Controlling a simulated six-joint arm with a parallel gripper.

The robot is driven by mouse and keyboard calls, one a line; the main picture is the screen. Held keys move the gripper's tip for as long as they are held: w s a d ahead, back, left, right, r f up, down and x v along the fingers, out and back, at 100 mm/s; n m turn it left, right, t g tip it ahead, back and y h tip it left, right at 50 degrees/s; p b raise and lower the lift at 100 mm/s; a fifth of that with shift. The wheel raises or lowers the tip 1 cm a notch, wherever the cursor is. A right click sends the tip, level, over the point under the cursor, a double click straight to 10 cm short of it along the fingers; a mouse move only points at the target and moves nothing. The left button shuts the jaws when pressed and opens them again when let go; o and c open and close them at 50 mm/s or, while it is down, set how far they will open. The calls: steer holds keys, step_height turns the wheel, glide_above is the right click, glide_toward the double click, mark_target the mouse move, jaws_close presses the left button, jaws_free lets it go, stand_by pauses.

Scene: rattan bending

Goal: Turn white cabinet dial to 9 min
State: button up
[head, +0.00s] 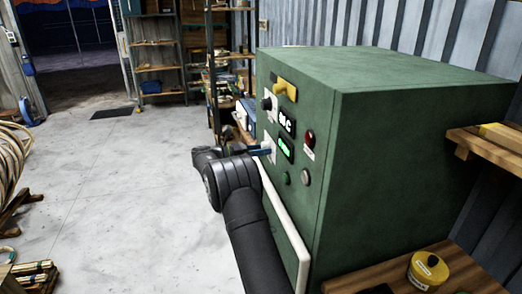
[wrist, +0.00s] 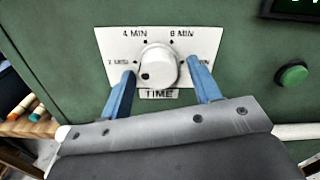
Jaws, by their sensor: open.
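The white TIME dial (wrist: 162,62) is a round knob on a white plate (wrist: 108,42) on the green cabinet's front. Its dark mark is at the knob's lower left. The plate reads 4 MIN at upper left and 6 MIN at upper right; the side labels are partly covered by my fingers. My gripper (wrist: 161,66) is open, with one blue finger on each side of the knob. I cannot tell whether either finger touches it. In the head view, my gripper (head: 263,151) reaches the plate on the green cabinet (head: 390,150), and the knob is hidden.
A green button (wrist: 292,75) is right of the dial. The floor at left is open.

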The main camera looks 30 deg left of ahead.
steer(key=shift+d, duration=0.1)
steer(key=c, duration=1)
